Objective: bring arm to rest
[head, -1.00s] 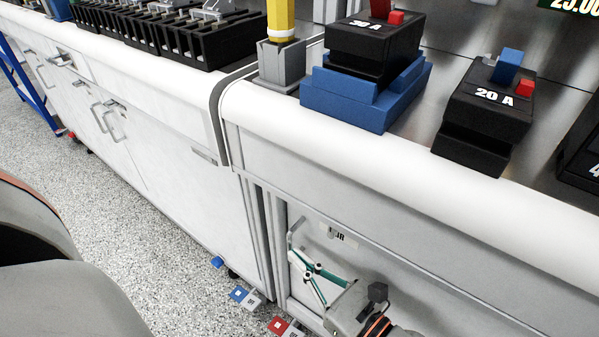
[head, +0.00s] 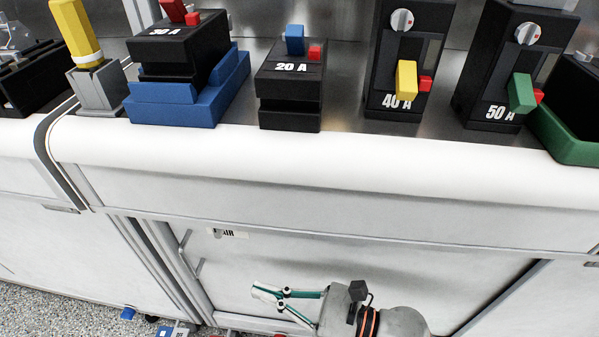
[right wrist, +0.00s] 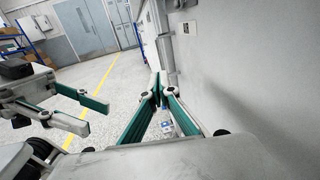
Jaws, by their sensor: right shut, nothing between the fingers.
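My right gripper (head: 262,292) is low in the head view, in front of the white cabinet (head: 400,285) and below the worktop edge. It is shut and empty; its teal-sided fingers also meet at the tips in the right wrist view (right wrist: 158,90). The right arm reaches in from the bottom of the head view. My left gripper (right wrist: 98,115) shows at the left of the right wrist view, with a gap between its two teal-padded fingers. Nothing shows between them. The left gripper is out of the head view.
The worktop (head: 300,150) holds a 30 A breaker on a blue base (head: 180,105), a 20 A breaker (head: 290,95), a 40 A breaker (head: 405,60) and a 50 A breaker (head: 500,70). A cabinet handle (head: 190,255) sticks out left of my right gripper. Open floor (right wrist: 100,75) lies beyond.

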